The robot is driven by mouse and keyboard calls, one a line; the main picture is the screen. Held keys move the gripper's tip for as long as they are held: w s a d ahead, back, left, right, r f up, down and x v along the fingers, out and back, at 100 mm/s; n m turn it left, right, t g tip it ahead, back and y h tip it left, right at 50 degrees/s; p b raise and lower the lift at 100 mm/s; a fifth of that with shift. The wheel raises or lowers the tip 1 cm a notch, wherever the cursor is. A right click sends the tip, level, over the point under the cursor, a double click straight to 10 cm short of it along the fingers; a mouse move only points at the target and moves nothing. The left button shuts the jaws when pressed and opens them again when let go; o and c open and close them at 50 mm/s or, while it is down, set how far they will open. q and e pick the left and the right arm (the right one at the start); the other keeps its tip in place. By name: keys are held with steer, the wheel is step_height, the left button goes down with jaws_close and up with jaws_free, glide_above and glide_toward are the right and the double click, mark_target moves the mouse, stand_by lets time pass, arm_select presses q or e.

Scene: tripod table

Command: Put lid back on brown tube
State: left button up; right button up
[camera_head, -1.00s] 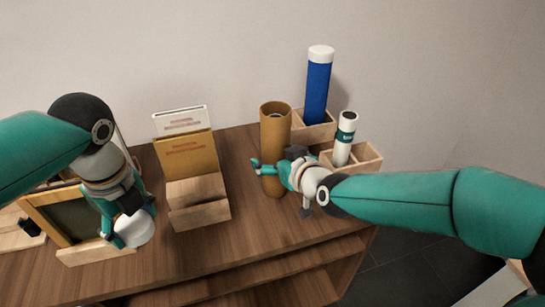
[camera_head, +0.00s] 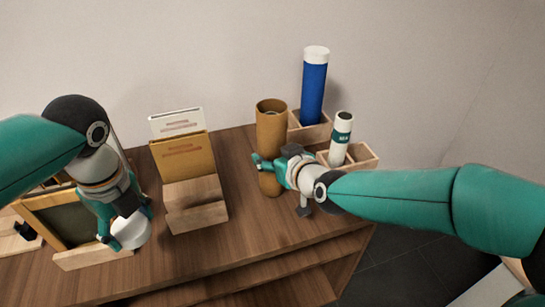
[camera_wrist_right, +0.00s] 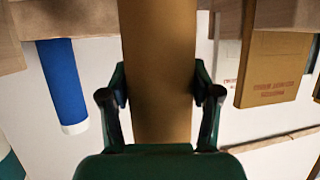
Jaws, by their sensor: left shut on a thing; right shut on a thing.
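The brown tube (camera_head: 271,127) stands upright on the wooden table with its top end open. My right gripper (camera_head: 268,165) is shut on the tube's lower half; the right wrist view shows the brown tube (camera_wrist_right: 158,70) between both fingers of the right gripper (camera_wrist_right: 160,95). My left gripper (camera_head: 130,225) is at the left, low over the table front, shut on a white lid (camera_head: 132,232). The lid is partly covered by the fingers. It is well apart from the tube, to its left.
A wooden holder (camera_head: 197,215) with brown and white cards stands between the grippers. A small chalkboard (camera_head: 62,222) is behind the left gripper. A blue tube with white cap (camera_head: 313,90) and a white-green tube (camera_head: 340,140) stand in wooden boxes at right. The table (camera_head: 240,220) is clear at front centre.

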mark_target(279, 124)
arm_select(q)
step_height(279, 124, up, 5)
steer(key=p, duration=0.4)
steer(key=shift+f, duration=0.2)
arm_select(e)
step_height(279, 124, up, 9)
steer(key=shift+r, duration=0.1)
arm_select(q)
step_height(279, 124, up, 8)
steer(key=p, duration=0.8)
steer(key=shift+p, duration=0.3)
arm_select(e)
step_height(279, 124, up, 10)
steer(key=shift+r, duration=0.1)
arm_select(q)
steer(key=shift+r, duration=0.1)
arm_select(e)
steer(key=o, duration=0.6)
jaws_close()
arm_select(q)
steer(key=shift+s, duration=0.1)
arm_select(e)
steer(key=shift+s, duration=0.1)
